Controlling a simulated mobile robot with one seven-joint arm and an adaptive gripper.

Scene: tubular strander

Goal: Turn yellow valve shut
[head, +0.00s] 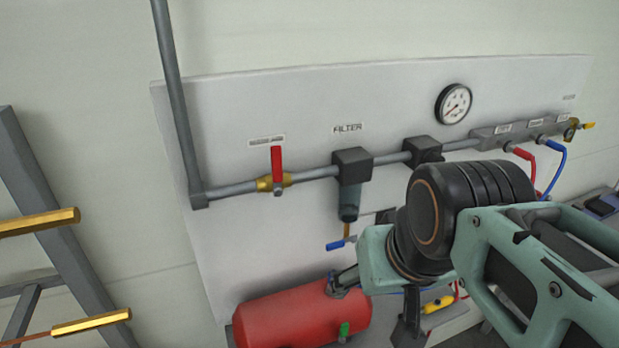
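Two yellow parts show in the head view. A small yellow handle (588,126) sits on a brass valve (571,130) at the right end of the pipe line. A second yellow piece (438,304) lies low, right of the red tank, partly hidden by my arm; I cannot tell if it is a valve handle. My arm reaches in from the right. The end of my gripper (345,282) seems to show as a small dark part by the tank's upper right, apart from both yellow parts. Its fingers are too hidden to judge.
A red lever (277,163) stands upright on a brass valve on the pipe. A filter (350,183) with a blue handle (336,245), a gauge (454,103), and red and blue hoses (555,170) are on the panel. The red tank (300,318) is below; a frame (45,190) stands left.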

